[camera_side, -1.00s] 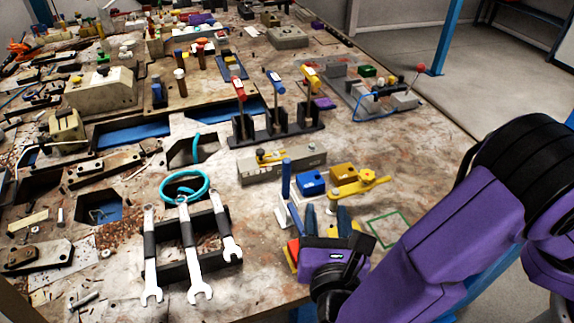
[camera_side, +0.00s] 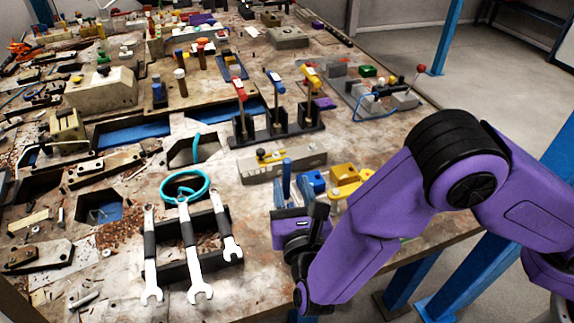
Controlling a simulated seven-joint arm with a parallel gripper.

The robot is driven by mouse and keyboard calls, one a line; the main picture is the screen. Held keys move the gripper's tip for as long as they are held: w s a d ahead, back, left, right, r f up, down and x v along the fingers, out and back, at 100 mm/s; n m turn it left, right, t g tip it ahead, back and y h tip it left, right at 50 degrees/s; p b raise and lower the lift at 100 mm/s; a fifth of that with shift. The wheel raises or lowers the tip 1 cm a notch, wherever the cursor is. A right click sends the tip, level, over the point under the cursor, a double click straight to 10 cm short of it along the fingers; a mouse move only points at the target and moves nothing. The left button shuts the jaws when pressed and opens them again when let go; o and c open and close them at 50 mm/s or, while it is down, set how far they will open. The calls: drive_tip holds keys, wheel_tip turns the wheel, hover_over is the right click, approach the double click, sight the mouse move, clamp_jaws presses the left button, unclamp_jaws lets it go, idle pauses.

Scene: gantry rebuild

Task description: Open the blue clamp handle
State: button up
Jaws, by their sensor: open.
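In the side view, a blue upright handle (camera_side: 287,174) stands near a blue block (camera_side: 317,182), in front of a grey fixture. Another blue-topped clamp handle (camera_side: 274,82) stands between a red-topped and a yellow-topped one on a dark rack farther back. I cannot tell for certain which is the named clamp handle. My gripper (camera_side: 292,191) is open, with its blue fingers pointing away from the camera toward the nearer blue handle. The fingers overlap that handle's lower part in the picture. I cannot tell whether they touch it.
A yellow lever (camera_side: 345,190) and yellow block (camera_side: 345,172) are right of the blue block, partly behind my arm. A rack of wrenches (camera_side: 190,245) is left of my gripper. The grey fixture (camera_side: 255,167) stands behind the blue handle. Bare tabletop (camera_side: 385,140) lies farther right.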

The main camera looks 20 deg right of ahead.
sight(288, 170)
drive_tip(key=w, duration=0.3)
drive_tip(key=w+d, duration=0.1)
drive_tip(key=w, duration=0.2)
drive_tip(key=shift+w+d, duration=0.15)
drive_tip(key=shift+w, duration=0.05)
clamp_jaws()
